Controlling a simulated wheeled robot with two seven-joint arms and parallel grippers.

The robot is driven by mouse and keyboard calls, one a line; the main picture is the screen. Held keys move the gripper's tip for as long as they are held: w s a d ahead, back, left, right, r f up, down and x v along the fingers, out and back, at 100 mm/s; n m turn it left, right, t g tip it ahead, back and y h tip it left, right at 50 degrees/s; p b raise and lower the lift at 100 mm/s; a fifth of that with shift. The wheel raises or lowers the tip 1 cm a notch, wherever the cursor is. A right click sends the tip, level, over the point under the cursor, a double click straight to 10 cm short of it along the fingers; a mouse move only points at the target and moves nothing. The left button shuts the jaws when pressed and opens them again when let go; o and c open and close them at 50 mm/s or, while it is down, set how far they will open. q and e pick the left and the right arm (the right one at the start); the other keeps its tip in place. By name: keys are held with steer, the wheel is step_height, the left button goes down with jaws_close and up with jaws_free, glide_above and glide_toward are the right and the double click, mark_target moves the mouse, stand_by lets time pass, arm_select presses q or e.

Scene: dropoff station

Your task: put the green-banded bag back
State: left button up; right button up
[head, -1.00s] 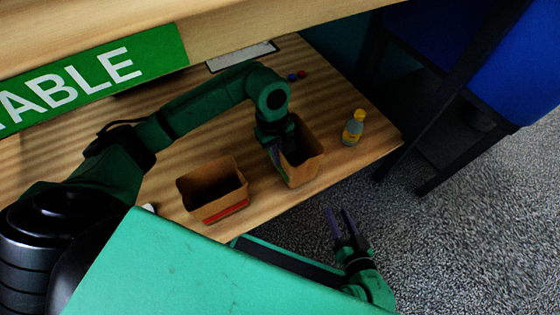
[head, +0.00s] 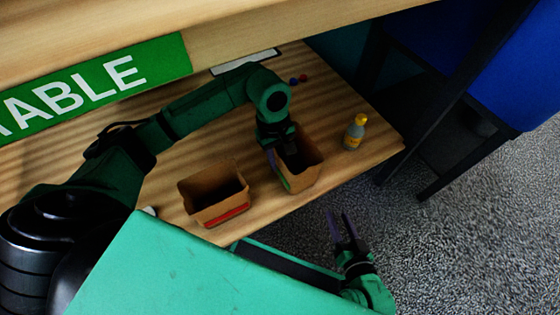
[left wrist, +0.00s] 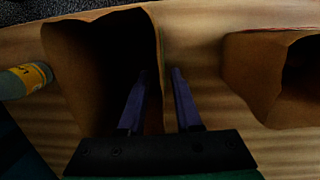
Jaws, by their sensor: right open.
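The green-banded bag (head: 306,178) is a brown open-topped paper bag standing on the wooden table, with a strip of green on its left side. My left gripper (head: 277,155) is over its left wall. In the left wrist view, my left gripper (left wrist: 162,75) has its fingers apart, one on the inner side of the wall of the bag (left wrist: 95,70) and one outside, with a gap visible. My right gripper (head: 341,222) is open and empty, low in front of the table, above the floor.
A second brown bag (head: 207,208) with a red band stands to the left; it also shows in the left wrist view (left wrist: 250,75). Small red and blue items (head: 299,79) lie behind. A green sign (head: 95,90) hangs above on a shelf edge.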

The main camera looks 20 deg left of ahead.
arm_select(q)
steer(key=r+p, duration=0.1)
steer(key=r, duration=0.5)
steer(key=a+r+p, duration=0.1)
steer(key=r, duration=0.2)
steer(key=shift+w+p, duration=0.25)
steer(key=shift+p, duration=0.1)
steer(key=shift+r, duration=0.45)
arm_select(e)
steer(key=shift+n+g, duration=0.3)
steer(key=shift+g, duration=0.2)
step_height(320, 180, up, 4)
steer(key=shift+d+r, duration=0.1)
steer(key=shift+r, duration=0.05)
